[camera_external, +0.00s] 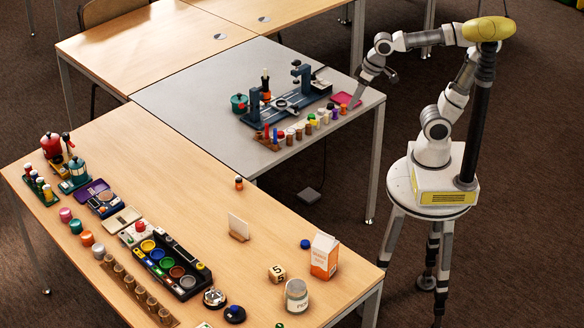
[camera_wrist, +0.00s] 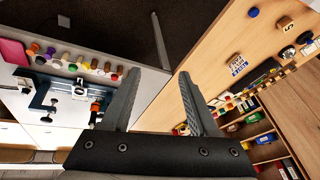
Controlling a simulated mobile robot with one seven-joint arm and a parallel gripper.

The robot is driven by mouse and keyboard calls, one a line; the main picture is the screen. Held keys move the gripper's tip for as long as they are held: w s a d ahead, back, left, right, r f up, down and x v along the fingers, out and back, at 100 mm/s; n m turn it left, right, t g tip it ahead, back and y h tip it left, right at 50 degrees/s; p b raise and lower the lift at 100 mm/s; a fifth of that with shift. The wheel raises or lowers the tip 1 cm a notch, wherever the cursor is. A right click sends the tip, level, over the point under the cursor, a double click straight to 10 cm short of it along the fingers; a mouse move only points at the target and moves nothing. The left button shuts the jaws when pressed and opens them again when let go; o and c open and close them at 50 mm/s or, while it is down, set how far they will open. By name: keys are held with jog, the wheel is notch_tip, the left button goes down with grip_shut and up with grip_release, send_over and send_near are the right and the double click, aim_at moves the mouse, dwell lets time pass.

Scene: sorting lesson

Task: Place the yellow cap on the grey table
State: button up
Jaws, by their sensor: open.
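My gripper (camera_external: 373,86) is above the right edge of the grey table (camera_external: 190,92). In the wrist view my gripper (camera_wrist: 158,78) is open, with nothing between its fingers. A yellow round (camera_external: 148,245) sits in a black tray on the wooden table. I cannot tell which of these, if either, is the yellow cap.
A dark blue tool stand (camera_external: 290,103) and pink tray (camera_external: 347,100) occupy the grey table's right part; its left part is bare. The wooden table (camera_external: 190,180) holds an orange and white carton (camera_external: 324,257), a glass jar (camera_external: 297,295) and a blue cap (camera_external: 305,244).

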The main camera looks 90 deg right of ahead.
jog(key=s+a+n+t, duration=0.1)
jog(key=s+a+n, duration=0.1)
jog(key=s+n, duration=0.2)
jog(key=shift+s+a+f+n, duration=0.4)
jog(key=shift+s+f, duration=0.05)
jog(key=shift+s, duration=0.25)
